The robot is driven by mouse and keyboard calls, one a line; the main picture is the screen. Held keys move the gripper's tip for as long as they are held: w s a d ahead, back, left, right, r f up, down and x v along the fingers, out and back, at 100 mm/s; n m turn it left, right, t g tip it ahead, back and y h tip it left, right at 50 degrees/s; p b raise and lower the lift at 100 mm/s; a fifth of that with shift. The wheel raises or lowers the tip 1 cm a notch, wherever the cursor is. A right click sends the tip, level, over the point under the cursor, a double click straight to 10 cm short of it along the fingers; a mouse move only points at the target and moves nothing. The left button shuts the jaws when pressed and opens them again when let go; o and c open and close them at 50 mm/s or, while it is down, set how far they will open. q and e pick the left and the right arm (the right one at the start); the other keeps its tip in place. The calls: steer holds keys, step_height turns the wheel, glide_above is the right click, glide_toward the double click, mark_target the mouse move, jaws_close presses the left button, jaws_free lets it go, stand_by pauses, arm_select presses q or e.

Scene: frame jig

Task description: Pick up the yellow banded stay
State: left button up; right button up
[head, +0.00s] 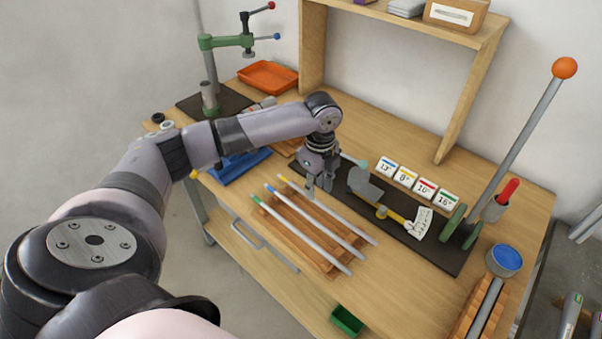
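The yellow banded stay (346,224) is a thin grey rod with a yellow band near its far left end. It lies on a slatted wooden rack (300,238), rightmost of three stays. A blue banded stay (313,227) lies beside it, then a green banded stay (300,235). My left gripper (319,193) points down over the upper part of the yellow banded stay. Its two fingers look apart, with a gap between them. I cannot tell whether they touch the stay. The stay lies on the rack. My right gripper is not in view.
A dark bench tool (432,252) with a long orange-knobbed lever (565,68) stands right of the rack. Numbered cards (405,177) lie behind it. A blue-topped tin (505,260) and a green bin (346,320) are nearer. An orange tray (268,76) and green clamp stand (222,42) are at back left.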

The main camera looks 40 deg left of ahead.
mark_target(317, 201)
arm_select(q)
step_height(317, 201, down, 4)
steer(key=shift+w+r+p, duration=0.1)
steer(key=shift+w+p, duration=0.05)
steer(key=shift+p, duration=0.5)
steer(key=shift+f, duration=0.4)
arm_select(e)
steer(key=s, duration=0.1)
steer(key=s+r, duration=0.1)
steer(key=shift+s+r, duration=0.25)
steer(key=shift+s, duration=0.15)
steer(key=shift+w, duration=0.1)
arm_select(q)
steer(key=c, duration=0.4)
jaws_close()
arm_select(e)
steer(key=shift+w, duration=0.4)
